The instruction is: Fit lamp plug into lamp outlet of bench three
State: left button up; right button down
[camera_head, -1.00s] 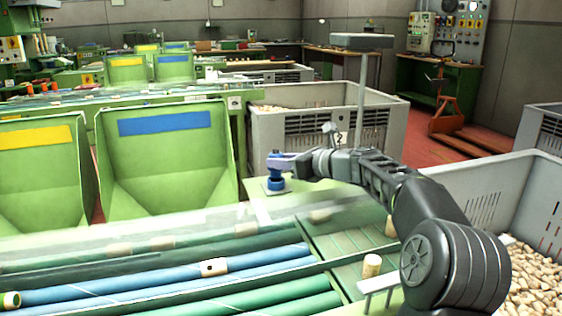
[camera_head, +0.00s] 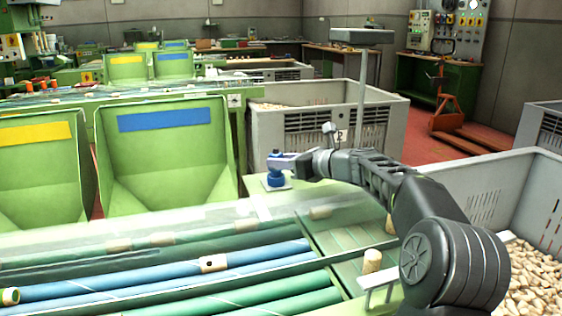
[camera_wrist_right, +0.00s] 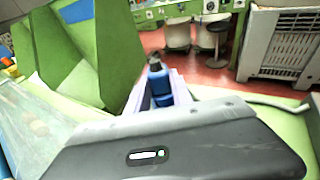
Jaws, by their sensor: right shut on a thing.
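The lamp plug (camera_wrist_right: 160,82) is a blue piece with a black top, upright between the pale lavender fingers in the right wrist view. My right gripper (camera_head: 281,161) is shut on it at the green bench corner. Directly below the fingers in the head view is a blue socket-like piece (camera_head: 275,181) on a small white plate, seemingly the lamp outlet. The fingers cover the join, so I cannot tell whether the plug is seated or only above it. My left gripper is not in view.
Green hoppers with a blue label (camera_head: 165,121) and a yellow label (camera_head: 35,133) stand left of the gripper. A grey crate (camera_head: 300,128) stands behind it, and another crate (camera_head: 545,195) of corks at right. A cork (camera_head: 372,260) stands on the bench near my arm.

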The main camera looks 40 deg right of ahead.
jog(key=shift+f+b, duration=0.55)
jog(key=shift+f, duration=0.2)
dwell(0.6)
jog(key=c, duration=1.1)
grip_release()
jog(key=shift+o, duration=0.2)
jog(key=shift+p+v, duration=0.3)
jog(key=shift+v, duration=3.65)
jog(key=shift+r, duration=0.1)
